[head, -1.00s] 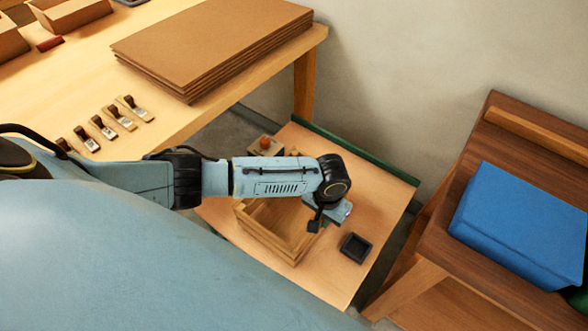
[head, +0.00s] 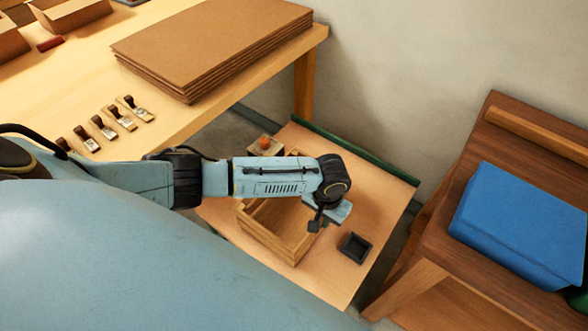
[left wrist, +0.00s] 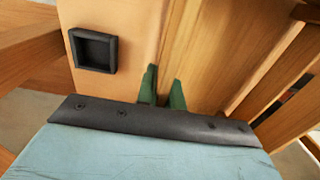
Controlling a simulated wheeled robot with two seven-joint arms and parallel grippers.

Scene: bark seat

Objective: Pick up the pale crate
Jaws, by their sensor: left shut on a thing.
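The pale crate (head: 262,237) is an open wooden box on the low light-wood table, partly hidden under my left forearm. In the left wrist view its slatted wall (left wrist: 215,48) fills the upper right. My left gripper (head: 316,222) is at the crate's right-hand wall. In the left wrist view its green fingers (left wrist: 162,92) are shut on the upper edge of that wall, one on each side. I see no clear gap between crate and table. My right gripper is not in view.
A small black square tray (head: 355,248) lies right of the crate on the low table (head: 330,275). A block with an orange ball (head: 264,143) stands behind it. A brown bench with a blue box (head: 520,225) is at right. Cardboard sheets (head: 210,45) lie on the larger table.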

